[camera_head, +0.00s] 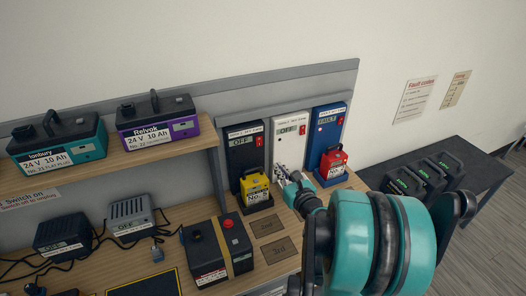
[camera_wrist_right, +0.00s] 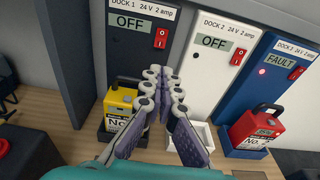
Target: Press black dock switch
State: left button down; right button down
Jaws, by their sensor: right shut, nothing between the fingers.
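The black dock (camera_head: 245,150), labelled dock 1, stands at the left of three docks against the back board. Its display reads OFF, and its red switch (camera_head: 259,141) is at the upper right of its face. The black dock's switch also shows in the right wrist view (camera_wrist_right: 161,38). A yellow battery (camera_head: 255,187) sits in its base. My right gripper (camera_head: 282,174) is shut and empty, in front of the docks near the yellow battery. In the right wrist view its fingertips (camera_wrist_right: 161,77) appear below the switch, apart from it in the picture. My left gripper is out of view.
The white dock (camera_head: 290,140) reads OFF and its tray looks empty. The blue dock (camera_head: 327,130) reads FAULT, with a lit red light and a red battery (camera_head: 333,165). A taped black battery (camera_head: 217,250) stands on the bench. Dark batteries (camera_head: 430,175) fill the right table.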

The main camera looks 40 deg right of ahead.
aim_at(260, 144)
jog(key=b+x, duration=0.3)
jog(key=x, duration=1.1)
jog(key=shift+d, duration=0.1)
